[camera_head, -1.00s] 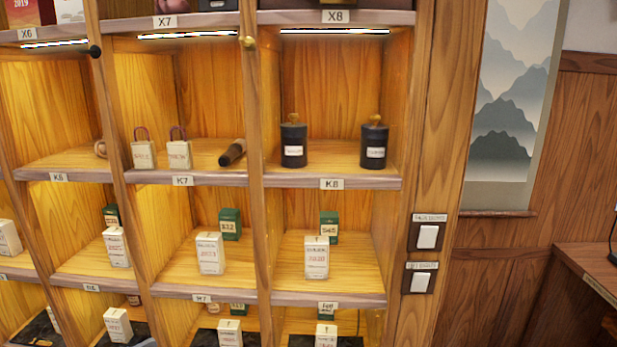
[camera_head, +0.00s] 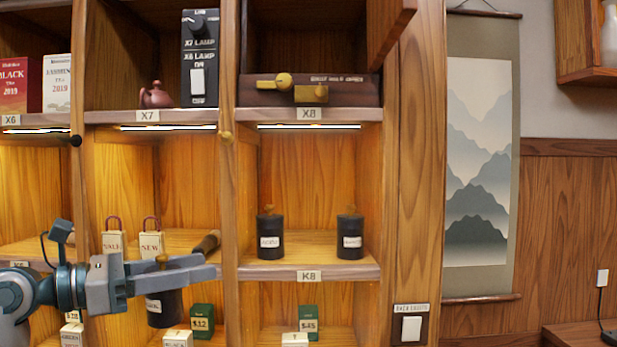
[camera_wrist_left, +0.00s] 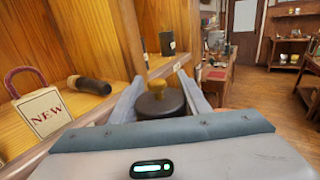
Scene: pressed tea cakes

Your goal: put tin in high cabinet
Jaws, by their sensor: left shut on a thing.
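My left gripper (camera_head: 203,266) is shut on a dark lidded tin (camera_head: 163,309) in front of the shelves, left of compartment K8. The fingers hide the tin's upper part. In the left wrist view the tin (camera_wrist_left: 160,105), with a tan knob on its lid, sits between the fingers. Two similar black tins stand apart in K8, a left one (camera_head: 270,236) and a right one (camera_head: 350,238). Above them is the open upper compartment X8 (camera_head: 312,40), with a wooden panel (camera_head: 390,32) at its right edge. Which part is the high cabinet is not labelled. My right gripper is not in view.
A wall cabinet (camera_head: 590,75) hangs at right.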

